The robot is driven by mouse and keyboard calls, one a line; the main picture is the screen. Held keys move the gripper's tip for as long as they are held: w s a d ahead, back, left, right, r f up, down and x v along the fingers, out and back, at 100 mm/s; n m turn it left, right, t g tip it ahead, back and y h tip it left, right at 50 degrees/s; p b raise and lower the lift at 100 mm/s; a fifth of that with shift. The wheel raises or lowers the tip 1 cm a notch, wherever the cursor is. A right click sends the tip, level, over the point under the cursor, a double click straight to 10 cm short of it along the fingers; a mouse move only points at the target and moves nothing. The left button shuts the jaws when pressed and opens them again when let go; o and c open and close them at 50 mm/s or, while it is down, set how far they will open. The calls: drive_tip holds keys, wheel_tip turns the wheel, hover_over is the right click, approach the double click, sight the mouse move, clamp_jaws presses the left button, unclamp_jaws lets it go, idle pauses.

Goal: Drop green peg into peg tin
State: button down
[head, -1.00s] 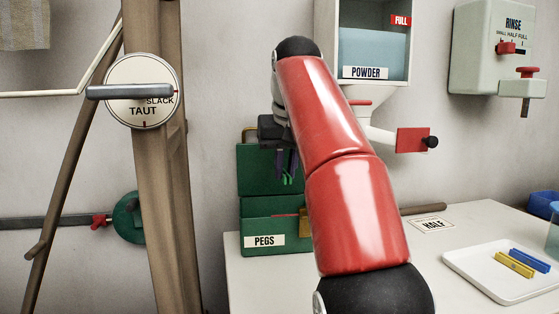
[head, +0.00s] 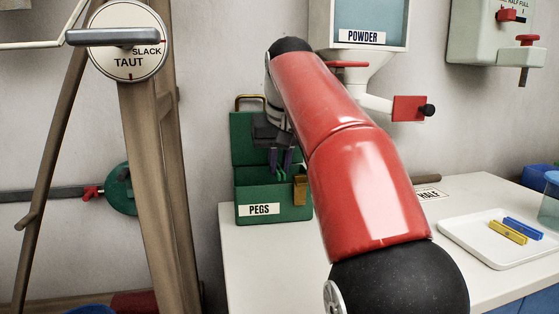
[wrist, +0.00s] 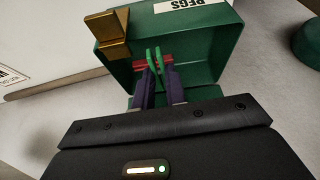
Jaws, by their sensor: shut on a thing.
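The peg tin (head: 272,205) is a green box labelled PEGS with its lid open at the back and a gold latch on its front; it also shows in the wrist view (wrist: 190,50). My gripper (head: 282,165) has purple fingers and is shut on the green peg (wrist: 155,60). The gripper points down over the tin's mouth, and the peg's two green prongs show against the tin's inside. The peg's depth in the tin is hard to tell.
A white tray (head: 456,232) with a yellow peg (head: 507,232) and a blue peg (head: 523,229) lies on the table at right. The powder dispenser (head: 362,30) hangs behind my arm. A wooden post with a TAUT/SLACK dial (head: 128,42) stands left.

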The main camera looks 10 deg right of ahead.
drive_tip(key=c, duration=1.4)
unclamp_jaws()
drive_tip(key=shift+o, duration=0.2)
drive_tip(key=shift+r, duration=0.1)
drive_tip(key=p+v, duration=0.1)
drive_tip(key=v, duration=0.6)
drive_tip(key=shift+s+r+p, duration=0.2)
drive_tip(key=shift+r+p, duration=0.05)
drive_tip(key=shift+p, duration=0.15)
drive_tip(key=shift+s, duration=0.1)
